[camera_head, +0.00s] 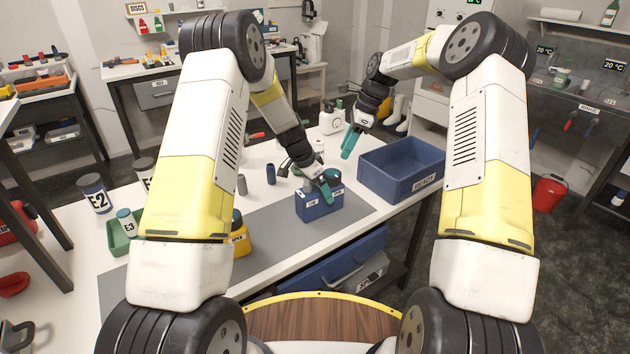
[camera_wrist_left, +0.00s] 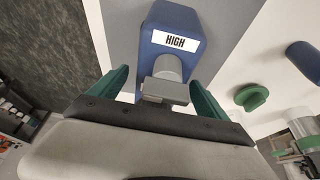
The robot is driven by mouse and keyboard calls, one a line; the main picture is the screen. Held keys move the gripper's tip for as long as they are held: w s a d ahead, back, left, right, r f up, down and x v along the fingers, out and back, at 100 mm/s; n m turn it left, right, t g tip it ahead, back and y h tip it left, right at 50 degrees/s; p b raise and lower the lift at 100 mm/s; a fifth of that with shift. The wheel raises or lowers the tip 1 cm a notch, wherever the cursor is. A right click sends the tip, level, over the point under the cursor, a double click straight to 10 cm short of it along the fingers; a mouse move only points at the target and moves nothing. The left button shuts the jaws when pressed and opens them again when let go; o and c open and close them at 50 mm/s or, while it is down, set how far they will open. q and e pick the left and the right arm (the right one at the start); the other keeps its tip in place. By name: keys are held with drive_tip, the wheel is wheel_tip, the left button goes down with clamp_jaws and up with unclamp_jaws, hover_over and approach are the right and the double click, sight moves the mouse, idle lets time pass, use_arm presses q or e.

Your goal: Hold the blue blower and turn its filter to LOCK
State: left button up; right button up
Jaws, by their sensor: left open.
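The blue blower (camera_head: 319,205) stands on the grey mat, with small white labels on its sides. In the left wrist view one face of the blue blower (camera_wrist_left: 177,22) reads HIGH, and a grey handle-like part (camera_wrist_left: 165,80) sticks out from it. My left gripper (camera_head: 322,188) is at the blower's top; in the wrist view its green fingers (camera_wrist_left: 162,88) stand open on either side of the grey part. A dark round part with a teal top (camera_head: 334,175), possibly the filter, sits beside the fingers; its lock mark is unreadable. My right gripper (camera_head: 349,145) hangs behind, clear of the blower.
A blue READY crate (camera_head: 402,172) stands right of the blower. A yellow unit marked OPEN (camera_head: 240,242) is at left, partly behind my left arm. Small cylinders (camera_head: 271,174) and a white device (camera_head: 332,118) stand behind. The grey mat (camera_head: 290,248) is clear in front.

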use_arm(q)
drive_tip(key=shift+w+d+f, duration=0.15)
drive_tip(key=shift+d+f, duration=0.05)
drive_tip(key=shift+f, duration=0.35)
drive_tip(key=c, duration=1.9)
